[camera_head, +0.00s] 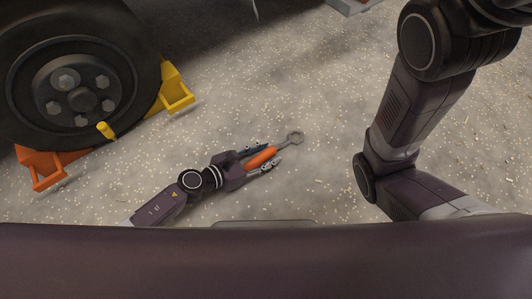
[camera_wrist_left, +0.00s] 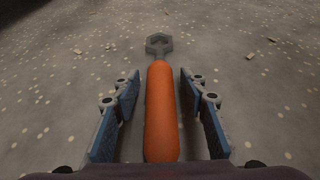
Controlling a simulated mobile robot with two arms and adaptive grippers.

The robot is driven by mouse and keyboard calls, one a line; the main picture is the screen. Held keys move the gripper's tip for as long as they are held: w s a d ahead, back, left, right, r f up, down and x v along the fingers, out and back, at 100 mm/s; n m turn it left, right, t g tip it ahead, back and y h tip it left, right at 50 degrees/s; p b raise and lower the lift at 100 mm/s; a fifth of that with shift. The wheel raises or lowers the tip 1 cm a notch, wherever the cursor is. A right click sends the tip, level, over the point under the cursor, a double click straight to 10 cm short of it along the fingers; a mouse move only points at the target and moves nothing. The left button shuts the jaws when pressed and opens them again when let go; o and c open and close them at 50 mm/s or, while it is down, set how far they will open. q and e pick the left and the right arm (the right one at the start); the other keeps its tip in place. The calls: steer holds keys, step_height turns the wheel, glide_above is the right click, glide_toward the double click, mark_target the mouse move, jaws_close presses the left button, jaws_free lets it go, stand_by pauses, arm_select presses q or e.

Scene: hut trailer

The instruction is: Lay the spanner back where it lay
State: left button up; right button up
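The spanner (camera_head: 262,157) has an orange handle and a grey ring-shaped head. It appears to lie on the gravelly ground, its head pointing up and to the right in the head view. My left gripper (camera_head: 269,154) is low over it, with one finger on each side of the handle. In the left wrist view the spanner (camera_wrist_left: 162,110) runs straight ahead between the blue-padded fingers of the left gripper (camera_wrist_left: 160,85). A gap shows on both sides of the handle, so the gripper is open. My right arm shows at the right, but its gripper is out of view.
A large dark wheel (camera_head: 75,85) stands at the upper left. A yellow wheel chock (camera_head: 176,90) and an orange wheel chock (camera_head: 40,170) sit against it. The speckled ground (camera_head: 320,80) around the spanner is clear apart from small bits.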

arm_select(q)
steer(key=p+v, duration=0.1)
steer(key=v, duration=0.1)
steer(key=p+v, duration=0.1)
steer(key=v, duration=0.1)
steer(key=p+v, duration=0.1)
steer(key=v, duration=0.2)
steer(key=shift+s+d+r, duration=0.2)
steer(key=shift+r, duration=0.1)
steer(key=shift+s+a+r, duration=0.1)
steer(key=shift+s+a, duration=0.1)
steer(key=shift+a, duration=0.15)
